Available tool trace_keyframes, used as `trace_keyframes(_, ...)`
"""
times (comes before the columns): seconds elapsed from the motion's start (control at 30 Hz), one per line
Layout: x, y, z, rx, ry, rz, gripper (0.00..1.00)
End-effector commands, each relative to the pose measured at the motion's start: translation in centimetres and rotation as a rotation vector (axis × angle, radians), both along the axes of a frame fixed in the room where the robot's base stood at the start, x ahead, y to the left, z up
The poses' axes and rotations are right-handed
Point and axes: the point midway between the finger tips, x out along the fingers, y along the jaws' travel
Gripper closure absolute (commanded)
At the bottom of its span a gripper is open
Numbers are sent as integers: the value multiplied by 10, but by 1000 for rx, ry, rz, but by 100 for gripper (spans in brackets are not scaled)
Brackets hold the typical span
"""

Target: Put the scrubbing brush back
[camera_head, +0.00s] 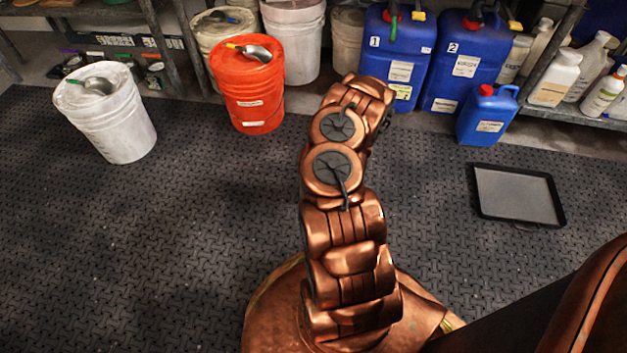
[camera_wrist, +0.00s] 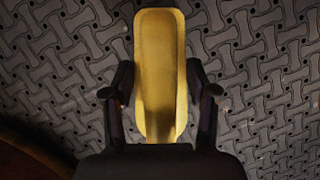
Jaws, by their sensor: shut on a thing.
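In the wrist view, my gripper (camera_wrist: 161,88) is shut on the scrubbing brush (camera_wrist: 160,50), one finger on each long side. The brush shows as a long, yellow-brown block with rounded ends, lengthwise between the fingers. I see no bristles. Its lower end runs down behind the dark gripper body. Patterned floor mat lies behind it. In the head view my own arm hides the gripper and the brush.
A white bucket (camera_head: 118,125) and an orange bucket (camera_head: 247,95) have scoops on their lids. Blue canisters (camera_head: 399,60), a small blue jug (camera_head: 487,118) and a bottle shelf (camera_head: 590,120) line the back. A shallow black-rimmed tray (camera_head: 515,195) lies right. The mat (camera_head: 190,220) is clear at left.

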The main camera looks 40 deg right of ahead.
Motion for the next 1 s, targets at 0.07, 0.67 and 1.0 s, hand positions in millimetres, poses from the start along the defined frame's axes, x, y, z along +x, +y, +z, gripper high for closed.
trace_keyframes(0.07,6,-4,-1,-2,0,0,75)
trace_keyframes(0.67,52,-21,-6,-3,-1,0,75)
trace_keyframes(1.0,69,-25,-7,-2,-1,-1,75)
